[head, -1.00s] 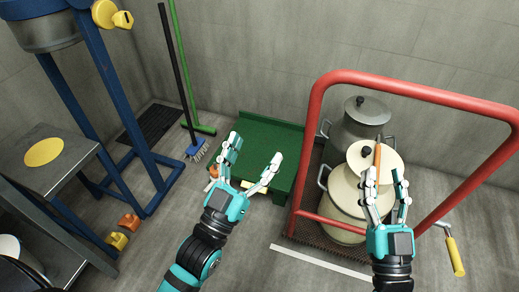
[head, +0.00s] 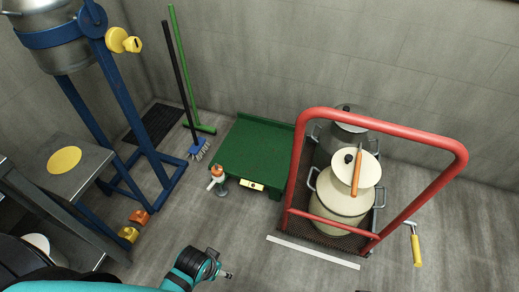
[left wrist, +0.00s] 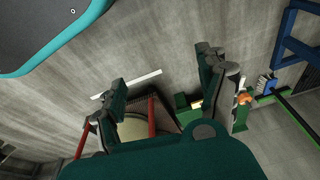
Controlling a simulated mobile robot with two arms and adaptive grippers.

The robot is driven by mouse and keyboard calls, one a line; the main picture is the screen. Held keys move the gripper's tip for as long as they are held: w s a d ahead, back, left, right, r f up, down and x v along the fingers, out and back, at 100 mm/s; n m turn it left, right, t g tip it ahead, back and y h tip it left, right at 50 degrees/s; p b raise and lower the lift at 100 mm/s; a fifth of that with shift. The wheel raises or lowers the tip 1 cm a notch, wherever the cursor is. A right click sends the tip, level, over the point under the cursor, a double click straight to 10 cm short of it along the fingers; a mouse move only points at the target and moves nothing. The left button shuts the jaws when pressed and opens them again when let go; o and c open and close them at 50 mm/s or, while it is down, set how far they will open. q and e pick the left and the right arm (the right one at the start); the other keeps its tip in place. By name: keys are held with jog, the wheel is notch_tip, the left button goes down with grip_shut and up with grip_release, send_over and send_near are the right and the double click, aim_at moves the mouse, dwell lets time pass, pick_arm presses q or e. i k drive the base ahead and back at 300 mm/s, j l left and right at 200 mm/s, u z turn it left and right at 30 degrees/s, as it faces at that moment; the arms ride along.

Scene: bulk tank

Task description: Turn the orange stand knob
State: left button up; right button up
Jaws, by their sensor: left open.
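A small orange knob (head: 217,170) tops a short post beside the green platform's left front corner, with a white part below it. It also shows, small, in the left wrist view (left wrist: 243,97). Another orange piece (head: 138,216) sits low by the foot of the blue stand (head: 115,90), near a yellow piece (head: 128,234). My left gripper (left wrist: 165,75) is open and empty, its fingers spread above the floor, apart from both orange pieces. My right gripper is out of view.
A red-railed cart (head: 310,112) carries pots (head: 338,200) on the right. Brooms (head: 183,90) lean on the wall behind. A grey step (head: 45,165) stands left. Floor is clear in front of the post.

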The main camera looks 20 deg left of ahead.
aim_at(218, 173)
jog(key=j+u, duration=0.15)
jog(key=u, duration=0.25)
jog(key=i+u, duration=0.15)
jog(key=u, duration=0.2)
jog(key=i+j+u, duration=0.1)
jog(key=u, duration=0.3)
jog(key=i+j+u, duration=0.1)
jog(key=u, duration=0.3)
